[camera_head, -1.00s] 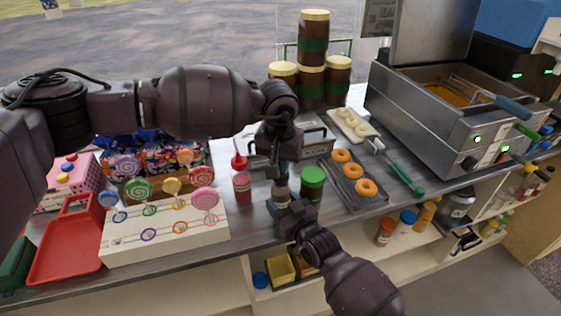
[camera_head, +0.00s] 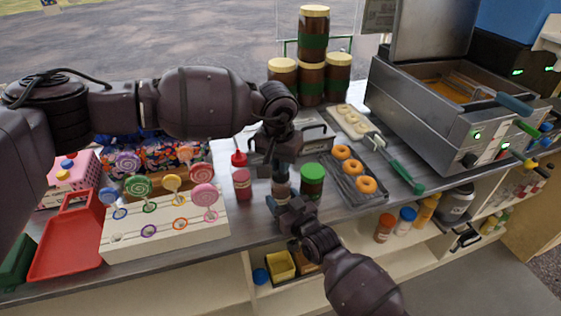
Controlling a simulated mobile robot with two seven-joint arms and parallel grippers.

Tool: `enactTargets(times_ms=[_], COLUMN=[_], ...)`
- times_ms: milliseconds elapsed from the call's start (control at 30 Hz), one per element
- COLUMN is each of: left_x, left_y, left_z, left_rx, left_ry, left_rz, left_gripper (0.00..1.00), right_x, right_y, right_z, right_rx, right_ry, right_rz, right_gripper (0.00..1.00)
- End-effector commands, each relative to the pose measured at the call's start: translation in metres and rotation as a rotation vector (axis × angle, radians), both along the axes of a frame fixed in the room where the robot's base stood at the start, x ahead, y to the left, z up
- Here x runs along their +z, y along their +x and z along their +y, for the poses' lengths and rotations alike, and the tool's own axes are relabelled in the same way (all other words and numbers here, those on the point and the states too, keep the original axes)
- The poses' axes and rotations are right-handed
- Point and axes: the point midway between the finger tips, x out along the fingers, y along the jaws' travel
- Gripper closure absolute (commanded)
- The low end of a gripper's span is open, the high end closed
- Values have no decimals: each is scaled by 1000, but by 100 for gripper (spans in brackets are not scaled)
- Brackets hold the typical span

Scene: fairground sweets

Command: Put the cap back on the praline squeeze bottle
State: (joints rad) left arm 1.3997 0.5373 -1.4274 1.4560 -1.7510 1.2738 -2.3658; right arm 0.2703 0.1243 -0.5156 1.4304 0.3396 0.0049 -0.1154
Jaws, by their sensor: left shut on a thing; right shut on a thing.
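The praline squeeze bottle (camera_head: 281,186) stands near the counter's front edge, mostly hidden between my two grippers; a small brownish part of it shows. My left gripper (camera_head: 283,166) comes down from above and is shut over the bottle's top. What it holds is hidden by its fingers; it may be the cap, but I cannot see it. My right gripper (camera_head: 282,200) reaches up from the front and is shut on the lower bottle body. I cannot tell whether cap and bottle touch.
A red squeeze bottle (camera_head: 242,184) stands close left and a green-lidded jar (camera_head: 312,181) close right. A lollipop stand (camera_head: 165,232) and red tray (camera_head: 68,245) lie left. A doughnut tray (camera_head: 357,196) and fryer (camera_head: 440,115) are right. Stacked jars (camera_head: 311,70) stand behind.

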Motion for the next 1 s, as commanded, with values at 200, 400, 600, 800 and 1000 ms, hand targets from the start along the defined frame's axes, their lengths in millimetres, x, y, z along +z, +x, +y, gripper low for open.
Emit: enactTargets(times_ms=[200, 400, 600, 800, 1000], left_x=[0, 0, 0, 1, 0], left_y=[0, 0, 0, 0, 0], left_z=[0, 0, 0, 0, 0], left_rx=[-281, -429, -450, -449, -448], left_ry=[-1, -1, -2, -2, -2], left_rz=[0, -1, -1, -1, -1], left_gripper=[100, 100, 100, 80, 62], right_x=[0, 0, 0, 0, 0], right_y=[0, 0, 0, 0, 0], right_z=[0, 0, 0, 0, 0], right_rx=[0, 0, 0, 0, 0], right_ry=[-1, -1, -1, -1, -1], right_rz=[1, 1, 1, 1, 1], right_gripper=[88, 88, 88, 88, 88])
